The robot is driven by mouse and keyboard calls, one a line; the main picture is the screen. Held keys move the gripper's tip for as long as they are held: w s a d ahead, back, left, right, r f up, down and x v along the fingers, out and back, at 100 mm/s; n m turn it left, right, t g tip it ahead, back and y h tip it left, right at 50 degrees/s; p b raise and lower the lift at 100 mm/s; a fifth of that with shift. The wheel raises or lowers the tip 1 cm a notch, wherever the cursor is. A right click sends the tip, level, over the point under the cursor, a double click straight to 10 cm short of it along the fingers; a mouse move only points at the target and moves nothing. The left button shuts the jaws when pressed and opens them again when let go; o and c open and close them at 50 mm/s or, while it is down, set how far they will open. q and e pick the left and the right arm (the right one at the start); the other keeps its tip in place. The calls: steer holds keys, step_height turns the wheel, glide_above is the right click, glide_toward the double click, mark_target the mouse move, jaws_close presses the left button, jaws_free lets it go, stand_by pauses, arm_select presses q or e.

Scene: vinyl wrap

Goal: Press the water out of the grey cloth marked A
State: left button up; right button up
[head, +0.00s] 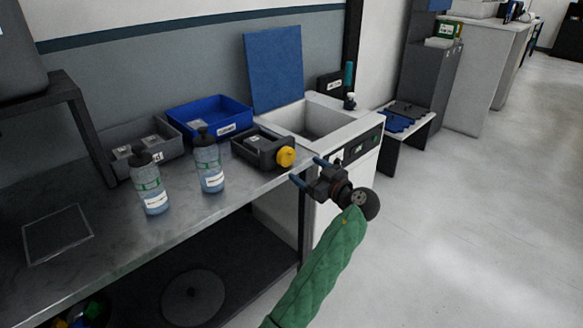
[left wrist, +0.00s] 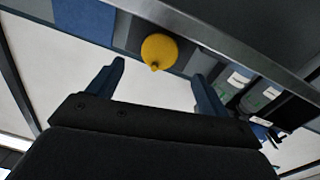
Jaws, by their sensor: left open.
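My left gripper (head: 306,170) is open and empty, just off the bench's front right corner. Its two blue fingers are spread apart in the left wrist view (left wrist: 158,72), and a yellow round knob (left wrist: 160,50) shows beyond the gap between them. In the head view the knob (head: 286,156) sits at the front of a dark tray (head: 242,152) holding a grey item. Grey labelled items (head: 122,152) lie in a grey bin (head: 176,150) further left. The labels are too small to read, so I cannot tell which is cloth A. My right gripper is not in view.
Two labelled bottles (head: 151,185) (head: 209,166) stand on the grey bench (head: 110,240). A blue bin (head: 240,110) is behind them. A white sink (head: 345,125) adjoins the bench at right, with a blue board (head: 273,68) upright behind it. The floor at right is clear.

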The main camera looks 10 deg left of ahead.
mark_target(289, 159)
arm_select(q)
steer(key=shift+p+x, duration=0.5)
steer(key=shift+x, duration=3.3)
steer(key=c, duration=1)
